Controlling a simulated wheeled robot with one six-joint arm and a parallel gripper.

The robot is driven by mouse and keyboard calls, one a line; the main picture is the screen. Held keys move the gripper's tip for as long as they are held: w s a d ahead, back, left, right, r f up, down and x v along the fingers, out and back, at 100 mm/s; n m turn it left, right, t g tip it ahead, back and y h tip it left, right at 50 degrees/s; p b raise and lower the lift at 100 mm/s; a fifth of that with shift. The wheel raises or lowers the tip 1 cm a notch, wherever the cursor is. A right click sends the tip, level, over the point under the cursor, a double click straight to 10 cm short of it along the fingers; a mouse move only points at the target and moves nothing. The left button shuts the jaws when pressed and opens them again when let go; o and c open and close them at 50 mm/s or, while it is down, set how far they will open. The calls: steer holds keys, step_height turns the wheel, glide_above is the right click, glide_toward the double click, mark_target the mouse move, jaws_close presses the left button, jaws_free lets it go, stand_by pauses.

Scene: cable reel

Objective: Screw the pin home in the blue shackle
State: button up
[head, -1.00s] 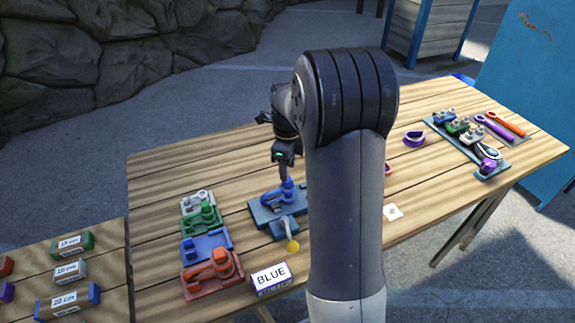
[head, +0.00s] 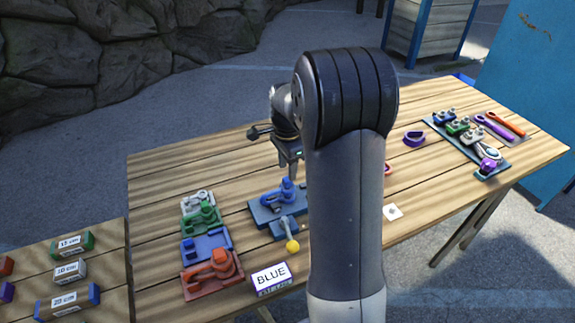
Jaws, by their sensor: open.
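The blue shackle (head: 270,202) lies in a blue-grey fixture (head: 258,215) on the wooden table, left of my arm. A blue upright part, which looks like the pin (head: 287,187), stands at its right side; how deep it sits I cannot tell. My gripper (head: 292,172) hangs just above and slightly right of this part, open and apparently apart from it. Its fingertips are small and partly hidden by my arm.
A yellow-knobbed lever (head: 292,245) sticks out in front of the fixture. A BLUE sign (head: 271,277) stands near the front edge. Coloured holders, including an orange one (head: 212,273), stand left. A tool tray (head: 490,165) lies far right. The back left tabletop is clear.

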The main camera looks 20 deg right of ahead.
mark_target(287, 179)
steer(key=shift+f, duration=0.1)
steer(key=shift+f+b, duration=1.5)
steer(key=shift+f, duration=0.7)
jaws_close()
steer(key=m, duration=0.5)
